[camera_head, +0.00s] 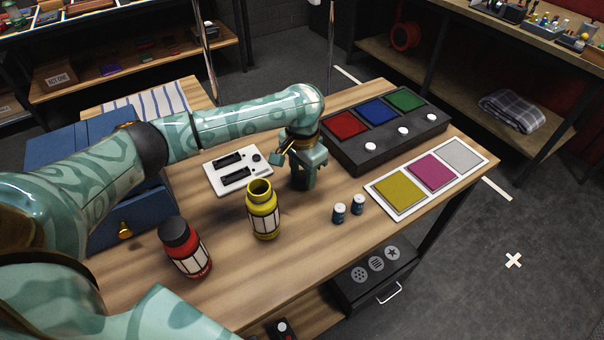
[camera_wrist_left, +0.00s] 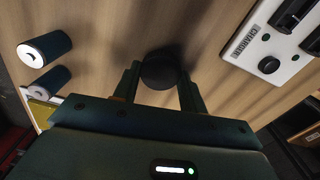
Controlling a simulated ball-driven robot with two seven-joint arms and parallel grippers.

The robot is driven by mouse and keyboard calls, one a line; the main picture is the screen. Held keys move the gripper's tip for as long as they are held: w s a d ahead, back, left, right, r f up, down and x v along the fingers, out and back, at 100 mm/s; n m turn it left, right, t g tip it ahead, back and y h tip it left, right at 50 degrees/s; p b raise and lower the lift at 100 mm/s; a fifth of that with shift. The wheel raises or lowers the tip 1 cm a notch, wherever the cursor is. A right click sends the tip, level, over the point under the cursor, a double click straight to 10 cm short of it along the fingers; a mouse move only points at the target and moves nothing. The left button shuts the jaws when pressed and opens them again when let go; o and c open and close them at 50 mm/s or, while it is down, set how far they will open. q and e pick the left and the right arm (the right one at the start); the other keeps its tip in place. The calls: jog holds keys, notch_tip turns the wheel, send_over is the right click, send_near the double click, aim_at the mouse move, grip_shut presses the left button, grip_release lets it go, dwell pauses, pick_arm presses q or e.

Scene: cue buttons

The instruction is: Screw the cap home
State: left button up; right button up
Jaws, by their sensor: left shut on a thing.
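A yellow bottle (camera_head: 263,212) stands upright and open on the wooden table in the head view, with no cap on its neck. My left gripper (camera_head: 303,184) points down, to the right of the bottle and apart from it. In the left wrist view, its fingers (camera_wrist_left: 160,82) are shut on a round black cap (camera_wrist_left: 160,68), close above or at the table top; I cannot tell whether it touches. The cap is hidden in the head view. A red bottle (camera_head: 186,250) with a dark cap stands at the left. My right gripper is not in view.
A white charger (camera_head: 238,174) lies behind the yellow bottle. A button box (camera_head: 385,130) and a panel of coloured pads (camera_head: 428,179) lie at the right. A blue drawer cabinet (camera_head: 130,218) stands at the left.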

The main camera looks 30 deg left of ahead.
pick_arm(q)
jog(key=s+d+r+p, duration=0.9)
jog(key=s+r, duration=0.1)
jog(key=r, duration=0.2)
jog(key=shift+d, duration=0.4)
